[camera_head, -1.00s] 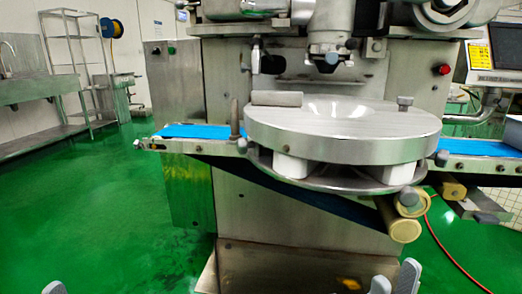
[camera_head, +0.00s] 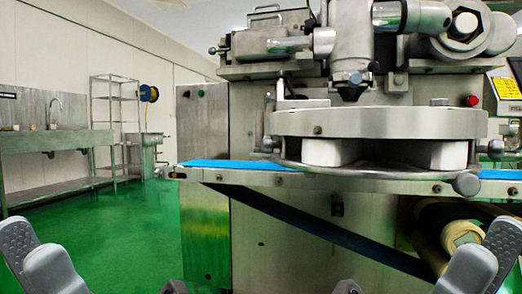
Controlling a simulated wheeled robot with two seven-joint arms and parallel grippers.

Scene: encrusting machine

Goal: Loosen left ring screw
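The ring (camera_head: 390,123) is a broad metal disc on the machine, raised on white blocks (camera_head: 320,152) above a lower plate. At its left edge stands a thin upright metal screw or handle (camera_head: 268,122), with a small knob (camera_head: 269,144) low beside it. I cannot tell for sure which piece is the left ring screw. My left gripper (camera_head: 35,256) is at the lower left corner, its grey fingertips apart and empty, well away from the ring. My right gripper (camera_head: 488,256) is at the lower right corner, also with fingertips apart and empty. Neither touches the machine.
A blue conveyor belt (camera_head: 220,163) runs under the ring, with its frame edge nearest me. A nozzle unit (camera_head: 352,80) hangs above the ring. A roller (camera_head: 460,235) sits below at right. A control screen (camera_head: 508,85) is at far right. Green floor at left is open.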

